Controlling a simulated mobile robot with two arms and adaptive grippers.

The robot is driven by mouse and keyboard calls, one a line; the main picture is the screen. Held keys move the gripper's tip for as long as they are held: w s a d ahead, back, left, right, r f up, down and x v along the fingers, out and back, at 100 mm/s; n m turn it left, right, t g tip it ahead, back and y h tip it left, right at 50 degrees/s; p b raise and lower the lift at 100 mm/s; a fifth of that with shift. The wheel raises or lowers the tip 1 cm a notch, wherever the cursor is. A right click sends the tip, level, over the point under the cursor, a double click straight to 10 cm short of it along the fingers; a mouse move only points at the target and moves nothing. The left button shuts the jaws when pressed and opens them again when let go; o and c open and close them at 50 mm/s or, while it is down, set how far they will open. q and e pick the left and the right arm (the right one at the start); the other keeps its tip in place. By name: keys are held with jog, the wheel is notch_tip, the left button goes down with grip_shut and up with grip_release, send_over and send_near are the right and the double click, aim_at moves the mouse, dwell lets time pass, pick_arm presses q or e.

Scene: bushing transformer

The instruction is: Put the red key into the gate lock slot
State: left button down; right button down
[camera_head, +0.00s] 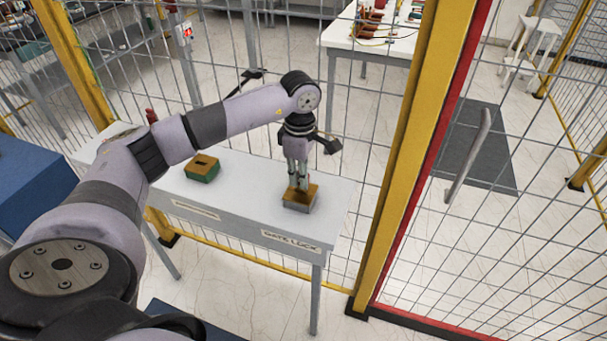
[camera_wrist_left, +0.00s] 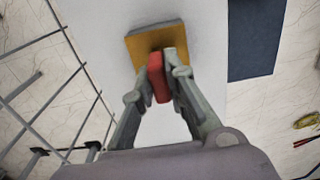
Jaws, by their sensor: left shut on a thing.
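My left gripper (camera_head: 298,180) is over the right end of the white table, pointing down at the gate lock block (camera_head: 300,199), which has a yellow top and grey sides. In the left wrist view the gripper (camera_wrist_left: 160,72) is shut on the red key (camera_wrist_left: 158,80). The key's far end is at the yellow top of the block (camera_wrist_left: 150,42), near its middle. The slot is hidden behind the key and fingers, so I cannot tell whether the key is in it. My right gripper is not in view.
The white table (camera_head: 245,205) carries a "GATE LOCK" label on its front. A green block with a yellow top and dark slot (camera_head: 203,168) stands left of the gripper. A mesh fence with yellow posts (camera_head: 405,150) runs behind and right. A blue box (camera_head: 35,190) is at left.

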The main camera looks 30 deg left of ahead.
pick_arm(q)
jog(key=shift+f+b, duration=0.7)
jog(key=shift+f, duration=0.05)
dwell(0.9)
jog(key=c, duration=1.5)
grip_release()
jog(key=shift+c, duration=0.2)
jog(key=shift+r, duration=0.15)
notch_tip(320, 180, up, 12)
jog(key=shift+d+f, duration=0.1)
